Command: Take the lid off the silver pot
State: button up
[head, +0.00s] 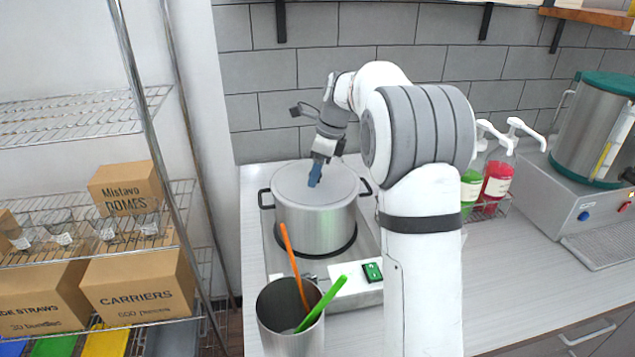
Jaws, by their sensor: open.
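The silver pot (315,228) stands on a cooker at the back left of the counter, with black handles on both sides. Its flat grey lid (293,187) sits on top. My gripper (314,178) points down over the middle of the lid, with its blue fingertips at or just above it. The lid's knob is not visible; the fingers hide that spot. The jaws are open, and I cannot tell whether they touch the lid.
A metal cup (283,320) with orange and green utensils stands in front of the cooker (350,294). Syrup pump bottles (497,180) and a large steel dispenser (590,130) are to the right. A wire shelf (185,245) with boxes is on the left. A tiled wall is behind.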

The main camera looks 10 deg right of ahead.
jog(key=c, duration=1.2)
jog(key=shift+r, duration=0.1)
